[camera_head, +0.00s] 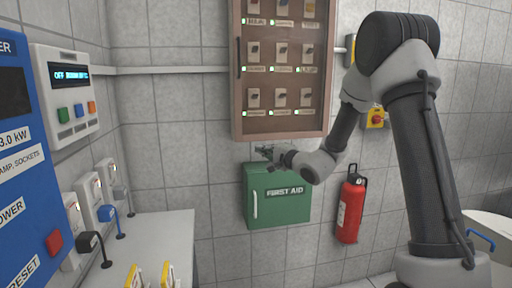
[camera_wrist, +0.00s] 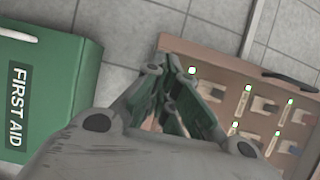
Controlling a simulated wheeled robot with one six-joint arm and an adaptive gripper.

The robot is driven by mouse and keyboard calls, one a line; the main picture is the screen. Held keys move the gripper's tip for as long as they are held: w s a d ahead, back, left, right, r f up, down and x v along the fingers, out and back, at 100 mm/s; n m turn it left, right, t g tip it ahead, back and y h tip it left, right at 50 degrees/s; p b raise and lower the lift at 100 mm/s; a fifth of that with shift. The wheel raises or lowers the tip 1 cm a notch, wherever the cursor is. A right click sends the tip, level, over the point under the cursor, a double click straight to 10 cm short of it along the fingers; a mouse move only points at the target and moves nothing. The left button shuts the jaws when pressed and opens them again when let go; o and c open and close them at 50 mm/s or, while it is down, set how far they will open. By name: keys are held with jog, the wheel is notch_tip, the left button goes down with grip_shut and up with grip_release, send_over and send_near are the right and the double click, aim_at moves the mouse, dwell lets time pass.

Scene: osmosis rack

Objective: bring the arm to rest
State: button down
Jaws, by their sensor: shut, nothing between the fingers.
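My gripper (camera_head: 264,151) is at the end of my bent arm, in front of the tiled wall. In the head view it shows just above the green first aid box and below the brown switch panel. In the wrist view my gripper (camera_wrist: 172,108) has its fingers together with nothing between them. The first aid box (camera_wrist: 52,75) lies to its left there and the switch panel (camera_wrist: 205,62) to its right. I cannot tell whether the gripper touches either of them.
The switch panel (camera_head: 283,127) and first aid box (camera_head: 290,211) hang on the wall. A red extinguisher (camera_head: 349,212) hangs to the right. A white bench (camera_head: 165,245) with plugs and a blue power cabinet (camera_head: 15,150) stand left. A grey control box (camera_head: 66,95) is beside the cabinet.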

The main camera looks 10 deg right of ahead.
jog(key=s+a+f+n+g+y, duration=0.1)
jog(key=s+a+f+g+y, duration=0.1)
jog(key=s+f+g, duration=0.35)
jog(key=s+a+f+n+g+y, duration=0.1)
jog(key=s+a+f+g, duration=0.1)
jog(key=s, duration=0.7)
jog(key=s+d+f+n+g+h, duration=0.1)
jog(key=s+d+f+n+g, duration=0.15)
jog(key=s+g, duration=0.75)
jog(key=s+d+r+n+t+h, duration=0.25)
jog(key=s+d+n+h, duration=0.3)
jog(key=s+d, duration=0.8)
jog(key=s+d+r+n+t+h, duration=0.2)
jog(key=s+d+r+t+h, duration=0.1)
jog(key=r, duration=0.5)
jog(key=s+d+h, duration=0.1)
jog(key=s+d, duration=0.1)
jog(key=s, duration=0.1)
jog(key=shift+s+d+r+n+h, duration=0.2)
jog(key=shift+s+r+n+h, duration=0.1)
jog(key=shift+s+r+h, duration=0.1)
